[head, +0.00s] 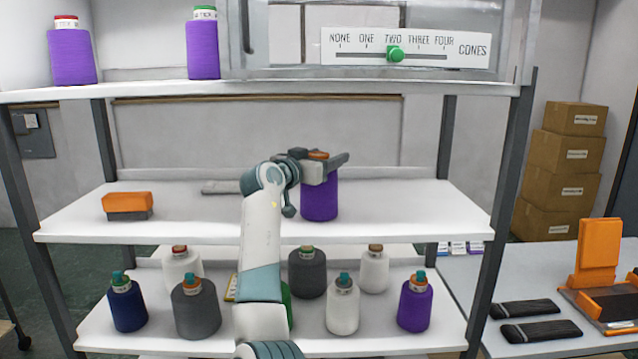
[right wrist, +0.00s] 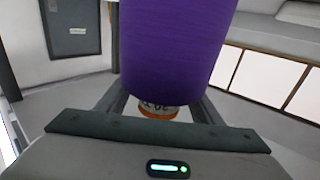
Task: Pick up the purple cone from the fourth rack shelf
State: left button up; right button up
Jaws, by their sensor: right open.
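A purple cone (head: 320,199) with an orange top stands upright on the middle white shelf (head: 400,215), right of centre. My right gripper (head: 322,160) is at the top of this cone, with its jaws open. In the right wrist view the cone (right wrist: 178,45) fills the upper middle, and its orange-ringed tip (right wrist: 158,110) lies between the two open fingers (right wrist: 160,105). I cannot tell whether either finger touches it. My left gripper is not in view.
Two purple cones (head: 71,55) (head: 203,50) stand on the upper shelf. An orange and grey block (head: 128,205) lies left on the middle shelf. Several cones crowd the lower shelf, including another purple one (head: 414,305). A slider sign (head: 405,48) points at TWO. Rack posts (head: 505,190) flank the shelves.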

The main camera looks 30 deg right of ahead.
jog(key=shift+w+d, duration=0.25)
jog(key=shift+d, duration=0.25)
grip_shut()
